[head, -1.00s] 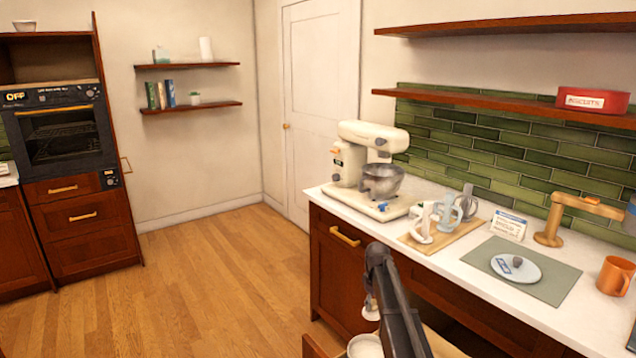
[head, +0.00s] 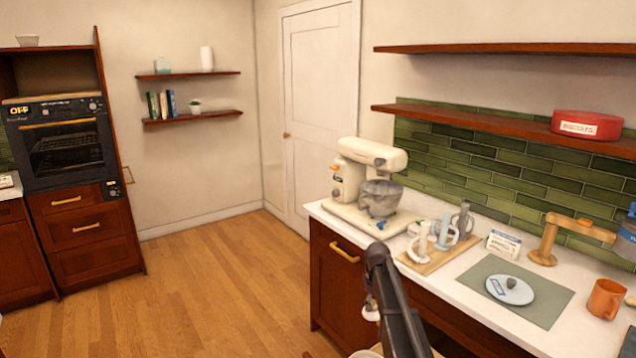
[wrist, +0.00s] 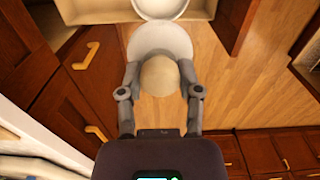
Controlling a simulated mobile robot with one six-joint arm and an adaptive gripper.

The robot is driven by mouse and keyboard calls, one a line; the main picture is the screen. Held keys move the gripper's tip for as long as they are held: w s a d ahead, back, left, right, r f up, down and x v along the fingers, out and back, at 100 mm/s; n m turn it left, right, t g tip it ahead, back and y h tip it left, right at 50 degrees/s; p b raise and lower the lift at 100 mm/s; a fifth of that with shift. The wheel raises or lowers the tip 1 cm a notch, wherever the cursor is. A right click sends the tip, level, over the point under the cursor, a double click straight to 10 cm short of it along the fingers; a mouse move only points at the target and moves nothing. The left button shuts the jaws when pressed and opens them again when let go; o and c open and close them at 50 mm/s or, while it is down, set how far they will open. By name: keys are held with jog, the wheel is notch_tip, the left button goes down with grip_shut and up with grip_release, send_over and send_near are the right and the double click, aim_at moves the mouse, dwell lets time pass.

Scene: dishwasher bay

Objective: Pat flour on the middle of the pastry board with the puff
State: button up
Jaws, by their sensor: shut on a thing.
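My gripper (wrist: 160,90) is shut on the puff, with one finger on each side of its round tan knob (wrist: 159,76). The puff's pale, wide pad (wrist: 160,38) shows beyond the knob in the wrist view. In the head view my dark arm hides most of the gripper, and a small pale part of the puff (head: 371,313) shows at its left. A white bowl (wrist: 160,8) lies beyond the puff, cut by the wrist view's top edge. I cannot tell for sure which surface is the pastry board; a grey-green mat (head: 545,313) lies on the counter.
A stand mixer (head: 350,185), mixer attachments on a wooden board (head: 428,268), a card (head: 503,245) and a wooden stand (head: 545,250) share the counter. The floor at left is clear.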

aim_at(373, 302)
jog(key=shift+r, duration=0.1)
notch_tip(373, 302, up, 17)
jog(key=p, duration=1.7)
jog(key=shift+s, duration=0.1)
